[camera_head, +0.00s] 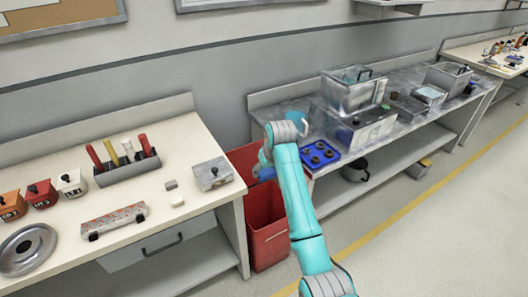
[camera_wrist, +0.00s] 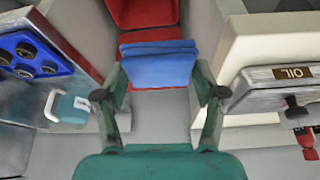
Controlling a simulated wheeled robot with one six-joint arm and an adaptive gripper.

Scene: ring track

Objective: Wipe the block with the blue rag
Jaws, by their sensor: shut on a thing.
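The blue rag (camera_wrist: 158,65) is held between the fingertips of my gripper (camera_wrist: 160,90) in the wrist view, folded flat. In the head view the rag (camera_head: 267,173) is a small blue patch, mostly hidden by my gripper (camera_head: 263,165), over the gap between the two benches. On the left bench lies a long rust-stained block (camera_head: 115,219) with dark ends, near the front edge. A small grey block (camera_head: 171,184) and a small white block (camera_head: 177,201) lie to its right. I cannot tell for sure which is the task's block. My gripper is apart from all of them.
A red bin (camera_head: 267,243) stands below in the gap. A metal oil box (camera_head: 212,173) sits at the left bench's right end. A tool holder (camera_head: 127,172) and lidded pots are further left. A blue tray (camera_head: 319,155) and a teal container (camera_wrist: 68,108) are on the right bench.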

